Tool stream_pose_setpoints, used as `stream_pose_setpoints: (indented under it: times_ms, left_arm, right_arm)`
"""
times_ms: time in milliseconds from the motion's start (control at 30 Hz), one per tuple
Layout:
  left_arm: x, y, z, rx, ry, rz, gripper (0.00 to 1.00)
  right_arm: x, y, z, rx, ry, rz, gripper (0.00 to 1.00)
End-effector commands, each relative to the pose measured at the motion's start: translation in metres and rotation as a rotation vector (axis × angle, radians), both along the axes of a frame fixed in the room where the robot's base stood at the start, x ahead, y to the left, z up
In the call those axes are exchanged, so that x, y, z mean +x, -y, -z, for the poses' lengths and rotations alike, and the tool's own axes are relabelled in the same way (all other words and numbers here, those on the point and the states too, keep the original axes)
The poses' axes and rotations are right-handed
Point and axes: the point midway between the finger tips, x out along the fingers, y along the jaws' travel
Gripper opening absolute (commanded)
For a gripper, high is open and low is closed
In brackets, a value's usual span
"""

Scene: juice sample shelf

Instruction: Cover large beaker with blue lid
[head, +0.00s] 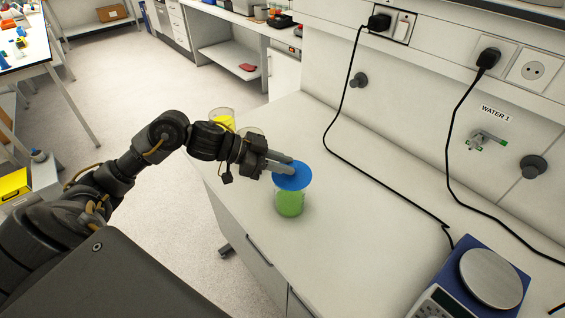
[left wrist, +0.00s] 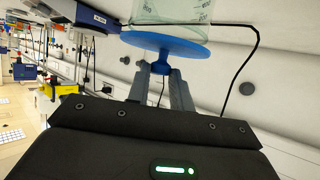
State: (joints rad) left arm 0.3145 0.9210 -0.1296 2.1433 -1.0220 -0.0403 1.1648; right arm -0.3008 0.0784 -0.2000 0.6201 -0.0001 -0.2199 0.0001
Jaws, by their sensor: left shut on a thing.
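The large beaker (head: 290,204) stands on the white counter and holds green liquid. The round blue lid (head: 292,176) is over its mouth and hides the rim in the head view. My left gripper (head: 287,165) is shut on the lid's knob. In the left wrist view the gripper (left wrist: 161,76) has the knob between its two fingers. There the lid (left wrist: 165,48) lies at the end of the clear beaker (left wrist: 172,12). I cannot tell whether the lid rests on the rim or is slightly above it. My right gripper is not in view.
A beaker with yellow contents (head: 222,119) stands behind my left wrist, with another clear vessel beside it. A blue balance (head: 470,285) stands at the lower right. Black cables hang down the wall to the counter (head: 365,225), which is clear right of the beaker.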

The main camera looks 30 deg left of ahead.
Motion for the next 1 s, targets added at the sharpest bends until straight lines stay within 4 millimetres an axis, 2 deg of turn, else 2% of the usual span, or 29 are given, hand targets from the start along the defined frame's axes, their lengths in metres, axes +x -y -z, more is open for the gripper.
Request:
stream_pose_setpoints:
  times_ms: [500, 533, 700, 1000]
  left_arm:
    - [-0.0001, 0.0001, 0.0112, -0.001, -0.001, 0.000, 0.00]
    - [-0.0001, 0.0001, 0.0107, -0.001, -0.001, 0.000, 0.25]
    - [0.0000, 0.0001, 0.0102, 0.000, 0.000, 0.000, 0.47]
    - [-0.0006, -0.0012, 0.0101, 0.001, -0.001, 0.000, 0.47]
  right_arm:
    - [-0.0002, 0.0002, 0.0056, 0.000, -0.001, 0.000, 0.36]
    - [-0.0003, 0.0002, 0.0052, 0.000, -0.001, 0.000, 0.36]
    - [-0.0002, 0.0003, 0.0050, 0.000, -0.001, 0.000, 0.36]
    - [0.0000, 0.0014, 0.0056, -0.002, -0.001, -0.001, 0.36]
